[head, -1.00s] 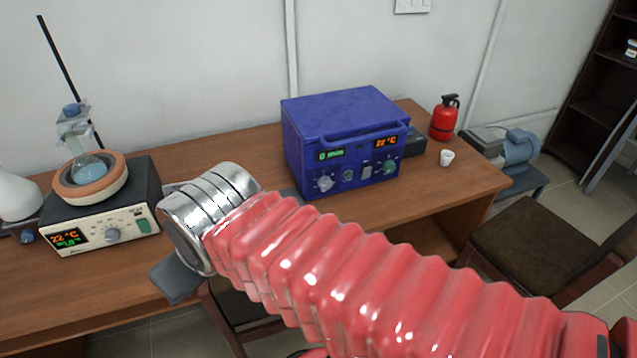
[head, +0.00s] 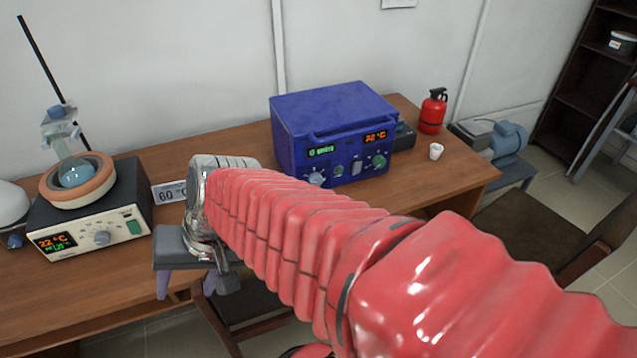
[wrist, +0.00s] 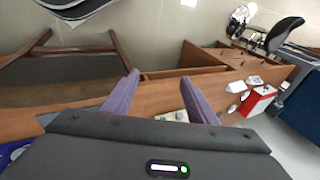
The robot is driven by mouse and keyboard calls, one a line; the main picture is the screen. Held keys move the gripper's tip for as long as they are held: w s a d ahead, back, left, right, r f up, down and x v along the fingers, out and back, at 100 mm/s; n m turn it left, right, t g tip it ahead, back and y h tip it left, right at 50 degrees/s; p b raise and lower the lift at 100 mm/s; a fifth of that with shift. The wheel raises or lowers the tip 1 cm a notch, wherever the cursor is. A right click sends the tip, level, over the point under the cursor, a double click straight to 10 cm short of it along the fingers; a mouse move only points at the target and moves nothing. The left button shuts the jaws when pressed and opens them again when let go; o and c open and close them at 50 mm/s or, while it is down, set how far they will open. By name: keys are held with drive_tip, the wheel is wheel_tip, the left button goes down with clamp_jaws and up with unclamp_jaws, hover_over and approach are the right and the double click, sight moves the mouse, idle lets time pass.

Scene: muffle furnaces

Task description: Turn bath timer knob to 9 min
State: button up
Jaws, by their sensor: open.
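The bath (head: 85,215) stands at the left of the desk in the head view. It is a cream and black unit with a clay-coloured bowl and a round flask on top. Its display (head: 54,243) shows 22 °C above a smaller green line that I cannot read surely.
A blue furnace (head: 335,130) with its own knobs and displays stands mid-desk. A sign reading 60 °C (head: 169,192) is behind my gripper. A metal stand (head: 55,80) rises behind the bath. A chair (head: 245,315) is under the front edge.

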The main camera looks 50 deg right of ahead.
drive_tip(key=w+d+f+m+t+y, duration=0.3)
drive_tip(key=w+d+m, duration=0.35)
drive_tip(key=m, duration=0.35)
drive_tip(key=m+t+h, duration=0.5)
drive_tip(key=m+h, duration=0.8)
drive_tip(key=m, duration=1.3)
approach(316, 180)
drive_tip(key=s+f+v, duration=0.1)
drive_tip(key=v, duration=0.4)
drive_tip(key=shift+w+d+r, duration=0.2)
drive_tip(key=shift+r, duration=0.1)
drive_tip(key=shift+w+f, duration=0.1)
drive_tip(key=shift+w, duration=0.05)
drive_tip(key=x, duration=1.3)
drive_tip(key=shift+w+d+f, duration=0.1)
drive_tip(key=shift+w+f, duration=0.05)
drive_tip(key=shift+f, duration=0.05)
drive_tip(key=shift+c, duration=0.4)
